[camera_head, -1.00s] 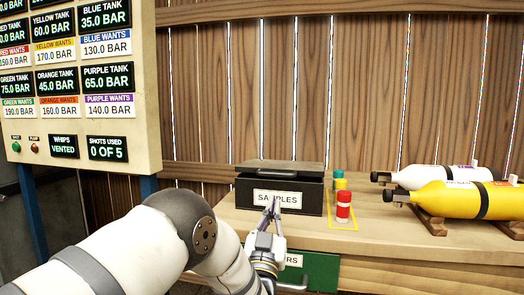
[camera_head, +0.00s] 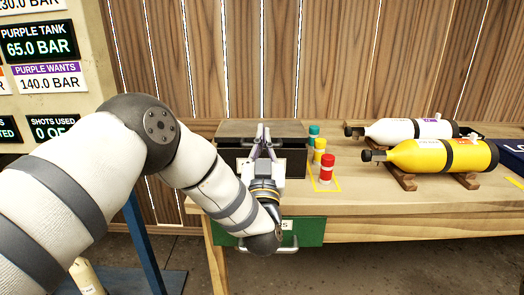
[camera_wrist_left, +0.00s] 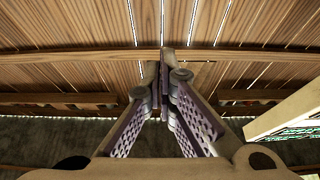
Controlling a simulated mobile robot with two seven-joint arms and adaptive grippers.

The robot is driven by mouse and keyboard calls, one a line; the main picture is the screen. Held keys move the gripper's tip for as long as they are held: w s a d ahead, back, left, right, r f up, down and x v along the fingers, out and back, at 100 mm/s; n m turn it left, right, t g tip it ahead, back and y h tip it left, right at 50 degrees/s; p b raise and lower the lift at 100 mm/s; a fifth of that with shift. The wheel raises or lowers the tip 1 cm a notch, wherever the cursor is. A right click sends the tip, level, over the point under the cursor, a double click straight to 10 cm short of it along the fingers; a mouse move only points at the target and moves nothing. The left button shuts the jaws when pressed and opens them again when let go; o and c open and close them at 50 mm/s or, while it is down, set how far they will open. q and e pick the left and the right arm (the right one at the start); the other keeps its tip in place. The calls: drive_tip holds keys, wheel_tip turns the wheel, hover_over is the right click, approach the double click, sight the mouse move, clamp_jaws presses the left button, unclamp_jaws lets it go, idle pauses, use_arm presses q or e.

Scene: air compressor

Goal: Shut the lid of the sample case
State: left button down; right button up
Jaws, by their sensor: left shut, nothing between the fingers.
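The sample case (camera_head: 297,168) is a dark box at the left end of the wooden bench. Its dark lid (camera_head: 232,129) lies over the top of the box; my gripper hides its middle, and I cannot tell whether it is fully down. My left gripper (camera_head: 262,128) is in front of the case, fingers pointing up, tips overlapping the lid in the head view; I cannot tell whether they touch it. In the left wrist view the fingers (camera_wrist_left: 166,68) are together and empty, and the case is not seen there. My right gripper is not in view.
Teal (camera_head: 314,134), yellow (camera_head: 319,146) and red (camera_head: 327,168) capped cylinders stand right of the case. White (camera_head: 395,131) and yellow (camera_head: 430,155) tanks lie on wooden cradles farther right. A green drawer (camera_head: 311,232) is under the bench. A display board (camera_head: 90,105) stands left.

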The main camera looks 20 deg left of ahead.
use_arm(q)
drive_tip(key=w+f, duration=0.1)
drive_tip(key=w+a+f, duration=0.1)
drive_tip(key=w, duration=0.1)
drive_tip(key=shift+w+f+b, duration=0.25)
drive_tip(key=shift+b, duration=0.15)
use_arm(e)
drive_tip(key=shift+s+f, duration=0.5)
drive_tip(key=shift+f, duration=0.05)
use_arm(q)
drive_tip(key=f, duration=0.1)
drive_tip(key=f+b, duration=0.1)
drive_tip(key=f, duration=0.1)
drive_tip(key=shift+s, duration=0.3)
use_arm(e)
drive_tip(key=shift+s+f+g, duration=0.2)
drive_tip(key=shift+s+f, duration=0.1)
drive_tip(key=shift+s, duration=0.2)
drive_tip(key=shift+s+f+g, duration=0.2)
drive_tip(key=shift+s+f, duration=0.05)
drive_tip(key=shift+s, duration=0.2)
